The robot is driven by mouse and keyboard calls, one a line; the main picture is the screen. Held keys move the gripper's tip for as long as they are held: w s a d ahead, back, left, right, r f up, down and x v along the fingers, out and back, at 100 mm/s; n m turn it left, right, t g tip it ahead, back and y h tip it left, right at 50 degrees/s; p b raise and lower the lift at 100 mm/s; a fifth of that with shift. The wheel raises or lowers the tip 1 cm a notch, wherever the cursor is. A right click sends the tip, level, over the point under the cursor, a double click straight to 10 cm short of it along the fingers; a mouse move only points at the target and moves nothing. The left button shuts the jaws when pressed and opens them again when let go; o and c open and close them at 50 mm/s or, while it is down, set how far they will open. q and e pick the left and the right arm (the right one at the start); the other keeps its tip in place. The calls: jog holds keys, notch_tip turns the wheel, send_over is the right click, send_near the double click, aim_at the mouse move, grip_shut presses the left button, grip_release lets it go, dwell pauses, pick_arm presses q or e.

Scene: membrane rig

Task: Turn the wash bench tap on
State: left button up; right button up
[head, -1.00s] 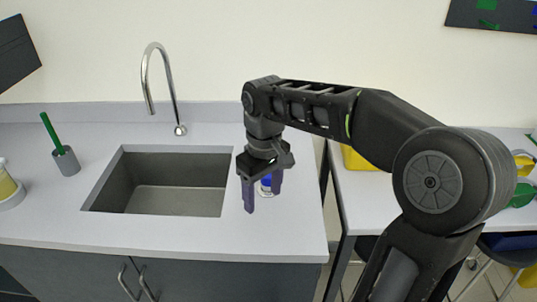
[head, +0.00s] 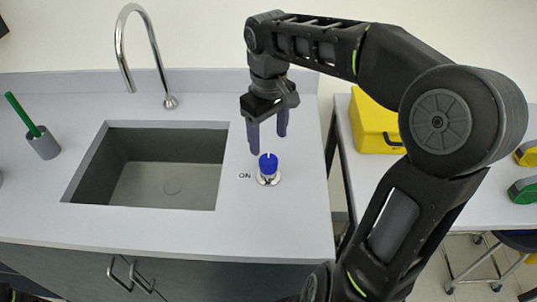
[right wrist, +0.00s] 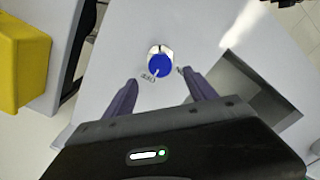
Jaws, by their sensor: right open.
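The tap control is a blue knob (head: 268,164) with a white line on a round metal base, on the counter right of the sink. "ON" is printed to its left. In the right wrist view the knob (right wrist: 161,65) lies ahead between the fingers, with lettering below it that I cannot read surely. The white line points away from me, toward the wall side, not at "ON". My right gripper (head: 267,141) is open and empty, its fingers pointing down above and behind the knob, seemingly apart from it. The curved metal spout (head: 143,40) shows no water. My left gripper is out of view.
The sink basin (head: 165,185) is empty, left of the knob. A grey cup (head: 44,146) with a green stick stands left of it. A yellow case (head: 371,128) sits on a separate table at right, across a gap. The counter around the knob is clear.

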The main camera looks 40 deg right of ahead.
aim_at(269, 159)
notch_tip(269, 159, down, 8)
jog(key=shift+r, duration=0.25)
jog(key=shift+c, duration=0.4)
jog(key=c, duration=1.3)
jog(key=shift+n+p, duration=0.4)
jog(key=n+p, duration=0.1)
jog(key=n, duration=0.2)
jog(key=shift+r, duration=0.1)
jog(key=n+p, duration=0.2)
jog(key=n, duration=0.3)
